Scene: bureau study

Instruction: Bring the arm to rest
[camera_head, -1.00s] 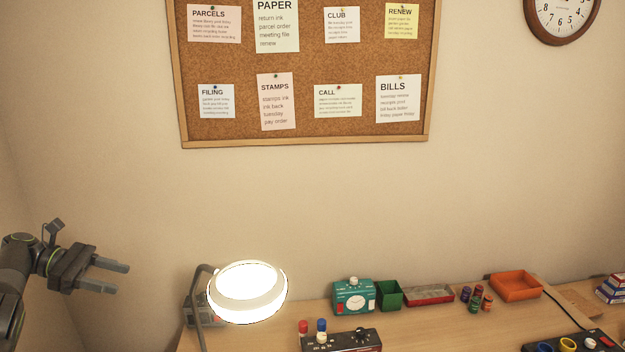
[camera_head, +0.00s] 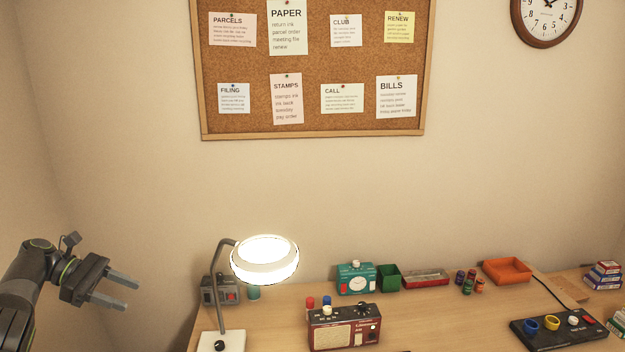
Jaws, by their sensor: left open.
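My left gripper (camera_head: 122,292) is at the lower left, held out in the air beside the left end of the desk. Its two grey fingers point right and are apart, with nothing between them. Part of my left arm (camera_head: 30,280) shows behind it at the left edge. My right gripper is not in view.
The desk (camera_head: 440,320) holds a lit lamp (camera_head: 265,262), a radio (camera_head: 345,330), a teal timer (camera_head: 356,280), a green bin (camera_head: 389,277), an orange tray (camera_head: 507,271) and a black switch panel (camera_head: 560,328). A corkboard (camera_head: 310,130) hangs above. Open air separates my gripper from the lamp.

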